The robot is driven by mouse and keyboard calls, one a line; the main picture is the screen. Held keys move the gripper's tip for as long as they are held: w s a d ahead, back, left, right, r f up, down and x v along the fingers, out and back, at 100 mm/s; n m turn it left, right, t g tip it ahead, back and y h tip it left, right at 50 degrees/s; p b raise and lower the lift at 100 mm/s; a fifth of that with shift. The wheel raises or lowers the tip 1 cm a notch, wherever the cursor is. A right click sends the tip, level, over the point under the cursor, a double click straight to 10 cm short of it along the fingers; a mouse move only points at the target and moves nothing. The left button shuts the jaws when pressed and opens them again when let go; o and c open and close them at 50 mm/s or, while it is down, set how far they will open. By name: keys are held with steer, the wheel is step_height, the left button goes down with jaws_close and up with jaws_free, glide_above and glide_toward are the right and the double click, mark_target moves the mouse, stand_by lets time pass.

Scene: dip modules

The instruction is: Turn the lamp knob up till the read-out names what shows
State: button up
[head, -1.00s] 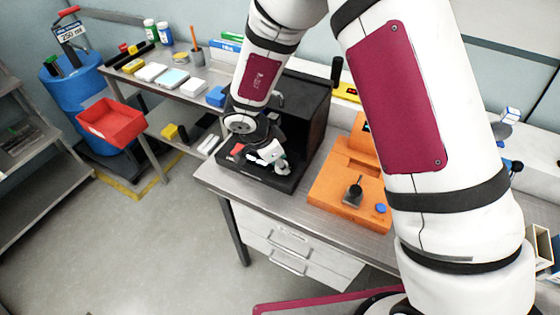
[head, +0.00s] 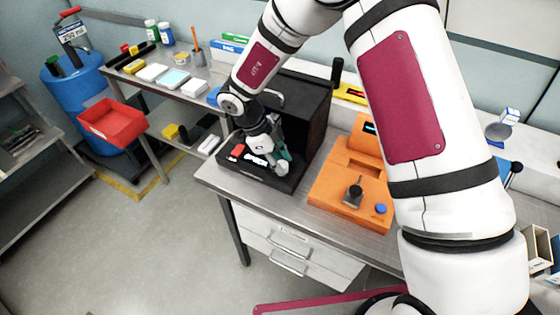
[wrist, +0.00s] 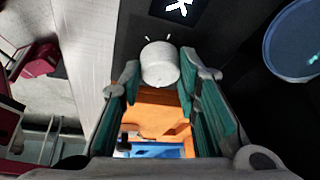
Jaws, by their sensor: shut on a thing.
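The lamp knob (wrist: 160,63) is a pale round knob on the black unit (head: 312,115), with white tick marks by it in the wrist view. My gripper (wrist: 161,72) has its teal-padded fingers on either side of the knob and is shut on it. In the head view, my gripper (head: 281,160) is low over the unit's front, at the knob. The read-out (wrist: 178,10) is a dark panel with white lettering, cut off at the top of the wrist view. In the head view its white text (head: 255,160) is too small to read.
A red part (head: 238,150) is at the unit's front left. An orange device (head: 340,190) with a black lever and blue button stands to the right. A blue disc (wrist: 295,42) shows in the wrist view. A red bin (head: 112,123) is at left.

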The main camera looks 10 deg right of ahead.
mark_target(270, 168)
steer(key=shift+w+m+g, duration=0.15)
steer(key=shift+m+g, duration=0.25)
steer(key=shift+m, duration=0.8)
steer(key=o, duration=1.2)
steer(key=shift+c, duration=0.2)
steer(key=s+v, duration=0.1)
steer(key=v, duration=0.6)
steer(key=shift+w+r, duration=0.25)
steer(key=shift+w, duration=0.3)
